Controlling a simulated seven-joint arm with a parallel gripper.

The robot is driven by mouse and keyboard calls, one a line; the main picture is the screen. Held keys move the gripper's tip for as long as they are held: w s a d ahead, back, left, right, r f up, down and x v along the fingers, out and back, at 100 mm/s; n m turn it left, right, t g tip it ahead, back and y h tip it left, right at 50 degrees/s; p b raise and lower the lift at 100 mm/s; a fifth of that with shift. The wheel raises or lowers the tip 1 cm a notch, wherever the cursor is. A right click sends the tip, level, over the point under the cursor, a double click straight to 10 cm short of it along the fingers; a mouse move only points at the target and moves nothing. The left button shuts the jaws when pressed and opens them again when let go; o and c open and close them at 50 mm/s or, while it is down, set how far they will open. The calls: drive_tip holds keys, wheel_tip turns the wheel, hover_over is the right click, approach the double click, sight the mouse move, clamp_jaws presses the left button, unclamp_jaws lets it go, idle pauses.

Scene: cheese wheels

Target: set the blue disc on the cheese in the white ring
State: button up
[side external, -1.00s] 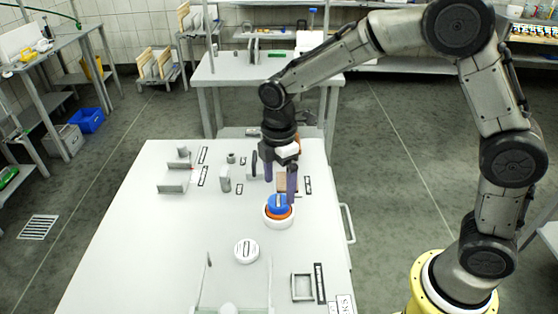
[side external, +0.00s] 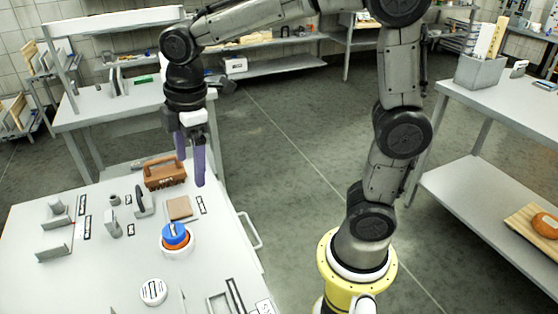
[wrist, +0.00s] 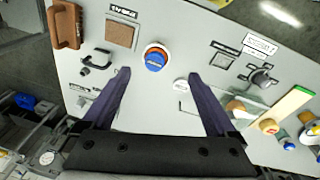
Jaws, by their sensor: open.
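The blue disc (side external: 174,232) rests on top of the orange cheese (side external: 176,244), which sits inside the white ring (side external: 178,256) on the grey table. The wrist view also shows the blue disc (wrist: 155,61), with the orange cheese (wrist: 156,50) showing along its upper side and the white ring (wrist: 145,49) around them. I cannot tell whether the disc is exactly centred. My gripper (side external: 190,171) has purple fingers and is open and empty. It is above the table, clear of the disc; the wrist view shows both fingers spread with nothing between them.
A white round piece (side external: 153,291) lies nearer the front of the table. A brown handled tool (side external: 165,173), a square wooden tile (side external: 180,208) and several small grey fixtures with labels stand behind and left of the ring. Open floor lies right of the table.

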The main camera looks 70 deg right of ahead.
drive_tip(key=s+d+m+t, duration=0.2)
drive_tip(key=s+m, duration=0.3)
drive_tip(key=s, duration=0.3)
drive_tip(key=s+d+m+t, duration=0.2)
drive_tip(key=s+d+m, duration=0.2)
drive_tip(key=s, duration=0.5)
drive_tip(key=m, duration=0.2)
drive_tip(key=shift+s+m, duration=0.2)
drive_tip(key=shift+m, duration=0.1)
